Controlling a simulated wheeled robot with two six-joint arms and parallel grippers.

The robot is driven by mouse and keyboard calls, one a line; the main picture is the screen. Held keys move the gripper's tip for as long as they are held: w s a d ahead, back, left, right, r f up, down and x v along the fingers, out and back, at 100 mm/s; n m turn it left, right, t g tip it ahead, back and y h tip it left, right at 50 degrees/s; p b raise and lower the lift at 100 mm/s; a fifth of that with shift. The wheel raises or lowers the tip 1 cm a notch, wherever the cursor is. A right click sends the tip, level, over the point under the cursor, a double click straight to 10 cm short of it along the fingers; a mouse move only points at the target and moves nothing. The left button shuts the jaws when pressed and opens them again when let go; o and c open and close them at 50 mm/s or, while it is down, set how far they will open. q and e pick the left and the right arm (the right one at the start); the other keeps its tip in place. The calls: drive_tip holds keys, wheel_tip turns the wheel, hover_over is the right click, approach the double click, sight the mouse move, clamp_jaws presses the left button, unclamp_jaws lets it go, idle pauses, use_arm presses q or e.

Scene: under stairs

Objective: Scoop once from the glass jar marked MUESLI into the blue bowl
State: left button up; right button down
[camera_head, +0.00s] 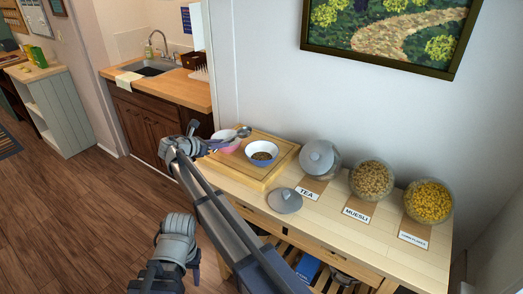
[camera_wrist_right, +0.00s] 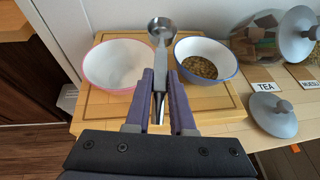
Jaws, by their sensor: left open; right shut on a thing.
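The glass MUESLI jar (camera_head: 371,180) stands open on the counter, filled with brown cereal. The blue bowl (camera_head: 262,158) is on the wooden board with a small heap of brown cereal in it; it also shows in the right wrist view (camera_wrist_right: 233,55). My right gripper (camera_head: 210,146) is shut on the handle of a metal scoop (camera_wrist_right: 159,32), also seen in the head view (camera_head: 244,132). The scoop's head is above the board between the two bowls and looks empty. My left gripper (camera_head: 178,250) is open and empty, low in front of the counter.
A pink-rimmed white bowl (camera_wrist_right: 118,66), empty, stands left of the blue bowl on the board (camera_wrist_right: 90,103). A loose grey lid (camera_head: 284,201) lies before the lidded TEA jar (camera_head: 320,158). An open corn flakes jar (camera_head: 428,202) stands at the right. A picture hangs behind.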

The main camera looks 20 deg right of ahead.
drive_tip(key=shift+s+d+r+p, duration=0.1)
drive_tip(key=shift+s+r+p, duration=0.1)
drive_tip(key=shift+r+p, duration=0.25)
wheel_tip(320, 180, up, 3)
drive_tip(key=p, duration=0.3)
drive_tip(key=shift+r, duration=0.15)
